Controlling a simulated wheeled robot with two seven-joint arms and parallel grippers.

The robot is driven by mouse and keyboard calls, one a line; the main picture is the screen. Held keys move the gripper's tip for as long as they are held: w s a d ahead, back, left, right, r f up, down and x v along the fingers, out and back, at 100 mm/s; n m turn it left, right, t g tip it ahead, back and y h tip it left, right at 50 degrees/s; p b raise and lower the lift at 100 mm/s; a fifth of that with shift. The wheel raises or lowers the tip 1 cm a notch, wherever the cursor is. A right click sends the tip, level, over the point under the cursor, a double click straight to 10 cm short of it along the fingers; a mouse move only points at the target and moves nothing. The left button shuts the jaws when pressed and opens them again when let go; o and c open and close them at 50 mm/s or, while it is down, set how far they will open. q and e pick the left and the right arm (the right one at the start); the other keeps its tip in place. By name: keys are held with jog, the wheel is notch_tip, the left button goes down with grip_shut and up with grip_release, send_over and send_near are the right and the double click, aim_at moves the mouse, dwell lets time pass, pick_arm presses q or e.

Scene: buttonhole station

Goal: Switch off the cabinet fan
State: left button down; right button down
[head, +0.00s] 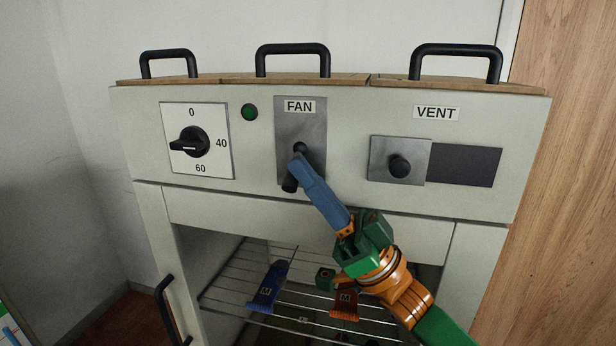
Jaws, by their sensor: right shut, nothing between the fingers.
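The cabinet (350,203) has a pale front panel. A grey plate labelled FAN (315,113) sits in its middle and bears a black lever (289,184). The lever's end points down; its upper part is partly hidden by my gripper. My right gripper (299,163), with blue fingers, is shut and empty. Its fingertips are at the lever, in front of the plate; I cannot tell if they touch it. A dark green round lamp (249,112) is left of the plate. My left gripper is not in view.
A dial (189,142) marked 0, 40 and 60 is at the left. A VENT slider with a black knob (399,167) is at the right. Black handles (292,48) stand on top. Below, a wire rack (225,292) holds blue and orange items marked M.

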jog(key=shift+f, duration=0.25)
dwell(0.5)
